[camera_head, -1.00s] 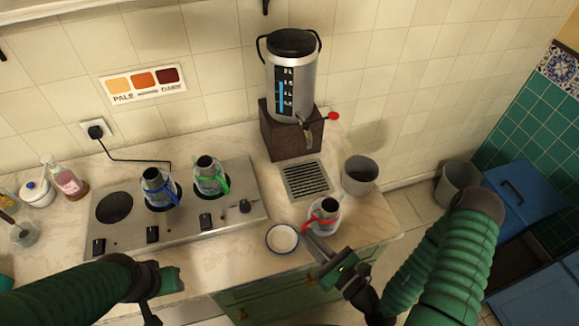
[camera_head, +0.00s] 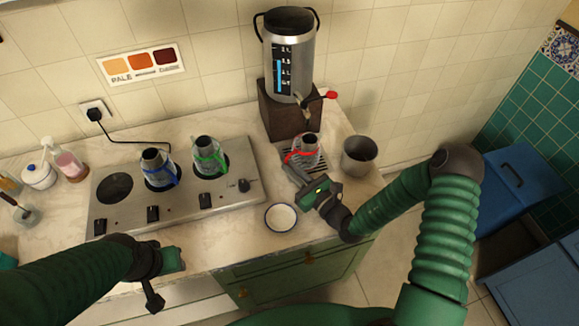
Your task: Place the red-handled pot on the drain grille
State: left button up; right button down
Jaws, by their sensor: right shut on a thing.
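The red-handled pot (camera_head: 308,146) is a small silver pot with a dark opening and a red band and handle. It is upright over the drain grille (camera_head: 286,147), in front of the samovar, and hides most of the slats. I cannot tell whether its base touches the grille. My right gripper (camera_head: 289,170) reaches in from the lower right and is shut on the pot at its red handle. My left gripper (camera_head: 174,260) is empty over the counter's front edge at the lower left; its fingers do not show clearly.
The samovar (camera_head: 290,60) stands on a dark block (camera_head: 288,112) behind the grille, its tap overhanging. A grey bin (camera_head: 359,156) stands right of it. A white bowl (camera_head: 281,217) is in front. Blue-handled (camera_head: 157,165) and green-handled (camera_head: 207,152) pots sit on the stove (camera_head: 130,210).

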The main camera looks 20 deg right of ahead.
jog(key=shift+w+d+f, duration=0.25)
jog(key=shift+w+d, duration=0.1)
jog(key=shift+w, duration=0.2)
jog(key=shift+w+d+f, duration=0.25)
jog(key=shift+w+d, duration=0.05)
jog(key=shift+w, duration=0.2)
jog(key=shift+a+f, duration=0.15)
jog(key=shift+f, duration=0.1)
jog(key=shift+s+a, duration=0.1)
jog(key=shift+a, duration=0.4)
jog(key=shift+f, duration=0.2)
jog(key=c, duration=1.5)
grip_release()
jog(key=shift+d, duration=0.4)
jog(key=shift+a+r, duration=0.1)
jog(key=shift+a, duration=0.1)
